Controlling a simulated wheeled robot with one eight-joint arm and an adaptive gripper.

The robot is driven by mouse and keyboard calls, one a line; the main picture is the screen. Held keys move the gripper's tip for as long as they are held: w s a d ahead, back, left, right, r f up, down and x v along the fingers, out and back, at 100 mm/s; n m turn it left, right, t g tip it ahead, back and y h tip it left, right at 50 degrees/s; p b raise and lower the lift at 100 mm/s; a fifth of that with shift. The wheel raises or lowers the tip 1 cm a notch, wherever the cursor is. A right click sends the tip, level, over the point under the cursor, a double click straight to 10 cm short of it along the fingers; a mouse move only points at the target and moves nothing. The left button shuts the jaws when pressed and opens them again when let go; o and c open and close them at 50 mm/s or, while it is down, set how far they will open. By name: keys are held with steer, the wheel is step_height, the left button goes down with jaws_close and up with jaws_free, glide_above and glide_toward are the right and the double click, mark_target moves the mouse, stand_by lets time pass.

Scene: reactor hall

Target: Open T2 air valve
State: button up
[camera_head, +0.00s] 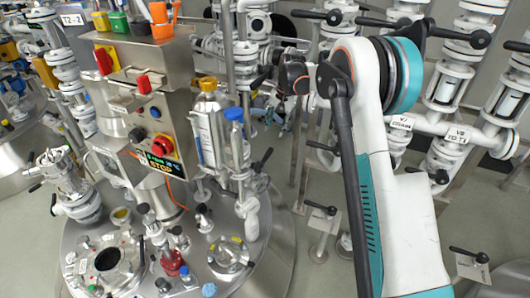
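The T2 air valve cannot be singled out, as no label reading "air" is legible. Black-handled valves stand on the pipes behind my arm. My white and teal arm fills the right middle and hides part of the pipework. The dark end of my arm (293,77) is near the pipes at upper centre. Its fingers cannot be made out, nor whether it touches a handle.
A steel control box (150,85) with buttons and a small display stands left of centre. A capped bottle (208,125) stands beside it. Labelled pipes (455,133) run at the right. Low black-handled valves (468,254) stand at lower right. Grey floor shows between them.

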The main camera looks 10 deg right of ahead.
mark_target(269, 152)
steer(key=f+b, duration=0.1)
steer(key=f, duration=0.3)
steer(key=w+a+f+b, duration=0.1)
steer(key=f+b, duration=0.1)
steer(key=f, duration=0.3)
steer(key=a+f+b, duration=0.1)
steer(key=f, duration=0.3)
steer(key=shift+w+f+b, duration=0.2)
steer(key=shift+w+b, duration=0.05)
steer(key=shift+b, duration=0.1)
jaws_close()
